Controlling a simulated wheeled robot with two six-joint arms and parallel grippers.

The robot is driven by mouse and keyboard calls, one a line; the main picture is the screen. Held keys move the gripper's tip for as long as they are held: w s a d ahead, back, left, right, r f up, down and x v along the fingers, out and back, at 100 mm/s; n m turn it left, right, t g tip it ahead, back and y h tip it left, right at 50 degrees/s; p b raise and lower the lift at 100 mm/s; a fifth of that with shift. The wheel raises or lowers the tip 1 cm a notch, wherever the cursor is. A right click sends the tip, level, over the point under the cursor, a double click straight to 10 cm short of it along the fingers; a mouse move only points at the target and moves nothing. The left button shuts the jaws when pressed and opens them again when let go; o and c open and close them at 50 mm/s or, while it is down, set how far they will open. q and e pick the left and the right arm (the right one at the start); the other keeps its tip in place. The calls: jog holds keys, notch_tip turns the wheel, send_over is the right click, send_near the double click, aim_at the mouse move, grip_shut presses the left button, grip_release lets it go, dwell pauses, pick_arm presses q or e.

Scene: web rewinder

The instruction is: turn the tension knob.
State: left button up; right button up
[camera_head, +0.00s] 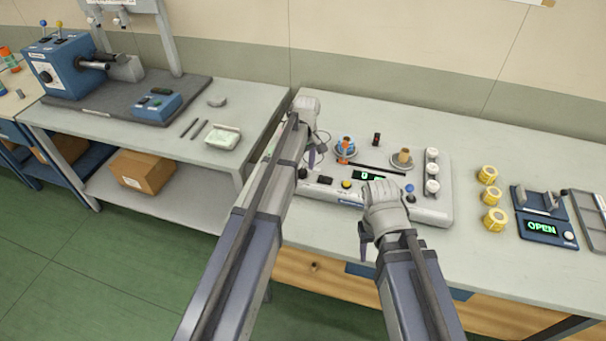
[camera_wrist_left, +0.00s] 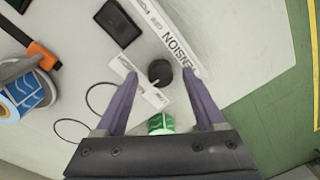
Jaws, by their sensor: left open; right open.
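The tension knob (camera_wrist_left: 160,72) is a small round black knob with a white pointer line, beside the printed word TENSION in the left wrist view. It sits on the light grey web rewinder (camera_head: 432,207). My left gripper (camera_wrist_left: 160,78) is open, with one purple finger on each side of the knob; I cannot tell whether either finger touches it. In the head view my left gripper (camera_head: 316,156) hangs over the rewinder's left end. My right gripper (camera_head: 364,245) is open at the rewinder's front edge.
A blue roll with an orange arm (camera_head: 345,148) stands on the rewinder right of my left gripper. A green-capped part (camera_wrist_left: 160,123) lies close to the knob. A thin cable loops near the knob.

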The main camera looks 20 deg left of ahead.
pick_arm(q)
jog(key=shift+f, duration=0.15)
jog(key=shift+c, duration=0.3)
grip_shut()
